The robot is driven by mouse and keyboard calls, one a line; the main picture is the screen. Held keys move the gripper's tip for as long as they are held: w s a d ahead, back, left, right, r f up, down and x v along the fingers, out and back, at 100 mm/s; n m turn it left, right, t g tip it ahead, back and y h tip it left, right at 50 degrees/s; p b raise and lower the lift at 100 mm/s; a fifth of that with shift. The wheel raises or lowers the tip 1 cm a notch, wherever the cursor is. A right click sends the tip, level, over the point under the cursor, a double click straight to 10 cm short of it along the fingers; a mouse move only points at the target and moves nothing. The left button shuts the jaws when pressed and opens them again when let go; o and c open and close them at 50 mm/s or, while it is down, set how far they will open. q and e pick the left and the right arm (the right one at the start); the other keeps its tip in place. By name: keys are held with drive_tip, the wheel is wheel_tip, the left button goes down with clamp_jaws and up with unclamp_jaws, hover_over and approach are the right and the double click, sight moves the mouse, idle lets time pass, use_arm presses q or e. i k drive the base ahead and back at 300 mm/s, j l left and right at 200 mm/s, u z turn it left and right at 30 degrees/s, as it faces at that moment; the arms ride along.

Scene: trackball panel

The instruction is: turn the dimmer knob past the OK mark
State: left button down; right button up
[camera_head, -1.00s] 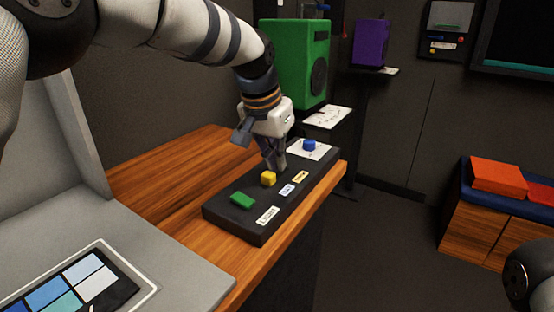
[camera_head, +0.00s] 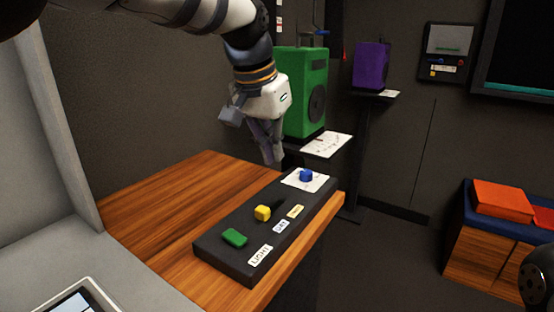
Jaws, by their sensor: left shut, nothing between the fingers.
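A dark panel box (camera_head: 240,262) lies on the wooden table and carries a green switch (camera_head: 234,237), a yellow knob (camera_head: 263,213) and a blue knob (camera_head: 306,175). The blue knob sits on a white marked plate (camera_head: 318,184) at the panel's far end; its marks are too small to read. I cannot tell which mark reads OK. My left gripper (camera_head: 273,160) is shut and empty, pointing down above the far left side of the panel, apart from all the knobs.
The wooden table top (camera_head: 175,195) is clear left of the panel. A green speaker (camera_head: 302,90) stands behind, with a white sheet (camera_head: 326,145) before it. A purple box (camera_head: 371,64) is farther back. A grey console (camera_head: 95,260) borders the table at front left.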

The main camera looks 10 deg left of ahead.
sight(306, 175)
drive_tip(key=k+l, duration=0.15)
drive_tip(key=k, duration=0.35)
drive_tip(key=k+l, duration=0.15)
drive_tip(key=k, duration=0.35)
